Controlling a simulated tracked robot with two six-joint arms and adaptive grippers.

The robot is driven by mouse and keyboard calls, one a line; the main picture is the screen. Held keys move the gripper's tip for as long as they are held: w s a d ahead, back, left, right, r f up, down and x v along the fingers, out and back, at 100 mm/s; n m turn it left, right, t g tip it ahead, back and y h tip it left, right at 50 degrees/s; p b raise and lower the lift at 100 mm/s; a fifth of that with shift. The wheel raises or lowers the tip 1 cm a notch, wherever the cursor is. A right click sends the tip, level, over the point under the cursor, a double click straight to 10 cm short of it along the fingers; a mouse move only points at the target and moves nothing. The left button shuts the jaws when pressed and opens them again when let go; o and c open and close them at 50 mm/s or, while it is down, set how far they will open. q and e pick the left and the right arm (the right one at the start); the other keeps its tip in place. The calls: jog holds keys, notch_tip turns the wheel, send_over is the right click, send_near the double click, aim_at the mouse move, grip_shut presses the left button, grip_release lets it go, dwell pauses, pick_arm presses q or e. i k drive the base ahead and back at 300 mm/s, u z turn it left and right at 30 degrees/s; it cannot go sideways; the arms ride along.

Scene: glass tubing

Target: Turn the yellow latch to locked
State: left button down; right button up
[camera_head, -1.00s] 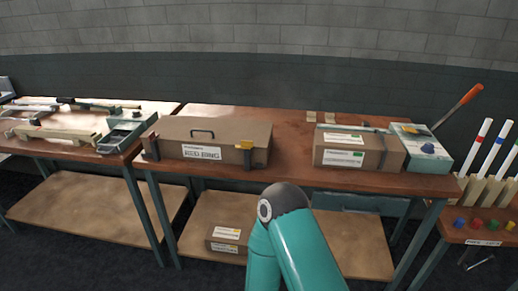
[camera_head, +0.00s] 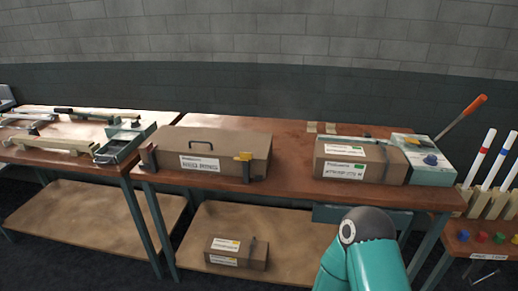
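The case stands on the middle wooden table. A darker latch (camera_head: 149,156) is at the case's front left corner. The yellow latch's exact turn is too small to tell. A teal arm link of mine with a grey joint shows at the bottom, right of the case. Neither gripper is in view.
A second brown box (camera_head: 352,163) stands to the right on the same table, beside a teal-and-white unit with a blue knob (camera_head: 430,160). A small box (camera_head: 237,252) lies on the lower shelf. Table space (camera_head: 290,160) between the two boxes is clear.

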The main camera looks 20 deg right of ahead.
aim_at(245, 156)
jog(key=i, duration=0.9)
jog(key=u, duration=0.05)
